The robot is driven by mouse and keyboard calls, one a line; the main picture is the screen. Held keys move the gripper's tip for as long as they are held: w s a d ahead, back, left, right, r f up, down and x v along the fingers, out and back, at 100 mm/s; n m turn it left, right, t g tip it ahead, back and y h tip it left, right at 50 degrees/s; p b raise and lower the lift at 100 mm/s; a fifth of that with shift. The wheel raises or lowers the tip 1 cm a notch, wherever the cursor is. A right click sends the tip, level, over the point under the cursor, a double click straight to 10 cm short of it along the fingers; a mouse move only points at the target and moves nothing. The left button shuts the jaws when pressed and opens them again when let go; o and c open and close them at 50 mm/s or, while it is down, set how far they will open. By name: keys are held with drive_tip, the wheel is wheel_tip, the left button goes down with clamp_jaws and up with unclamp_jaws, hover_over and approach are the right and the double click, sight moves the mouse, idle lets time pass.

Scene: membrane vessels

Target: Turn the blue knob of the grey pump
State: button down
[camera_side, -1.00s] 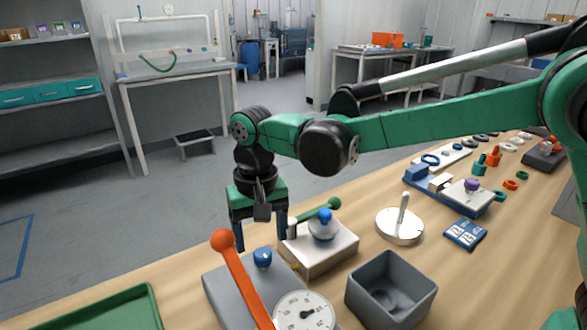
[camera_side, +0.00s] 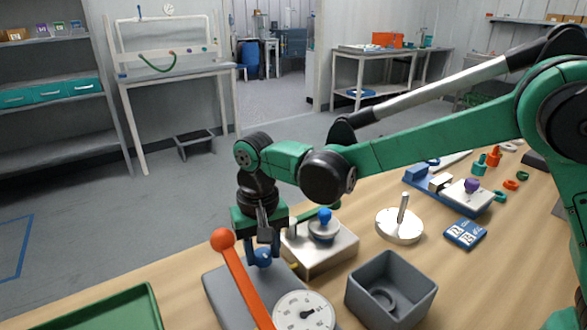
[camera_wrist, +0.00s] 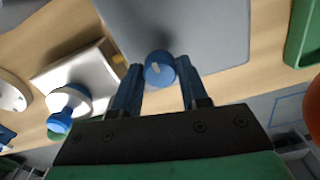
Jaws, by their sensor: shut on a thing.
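The grey pump (camera_side: 226,294) stands at the front of the table, with an orange-knobbed lever (camera_side: 243,282) and a round white gauge (camera_side: 303,313). Its blue knob (camera_side: 263,258) is at the rear of its top. In the wrist view the blue knob (camera_wrist: 159,71) shows a short pale mark on its face. My gripper (camera_side: 262,251) points down over the knob, with its blue fingers on either side of it. In the wrist view my gripper (camera_wrist: 160,82) is shut on the knob. The lever partly hides the pump in the side view.
A pale box with a blue-topped lid (camera_side: 324,228) and green handle stands close behind the pump. A grey open bin (camera_side: 391,290) is to its right, a green tray (camera_side: 105,312) to its left. Further right are a white disc with a post (camera_side: 400,225) and a blue counter block (camera_side: 465,235).

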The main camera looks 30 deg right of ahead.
drive_tip(key=n, duration=0.4)
drive_tip(key=shift+n, duration=0.3)
drive_tip(key=n, duration=0.4)
drive_tip(key=shift+n, duration=0.3)
drive_tip(key=n, duration=0.4)
drive_tip(key=shift+n, duration=2.4)
drive_tip(key=shift+c, duration=2.3)
unclamp_jaws()
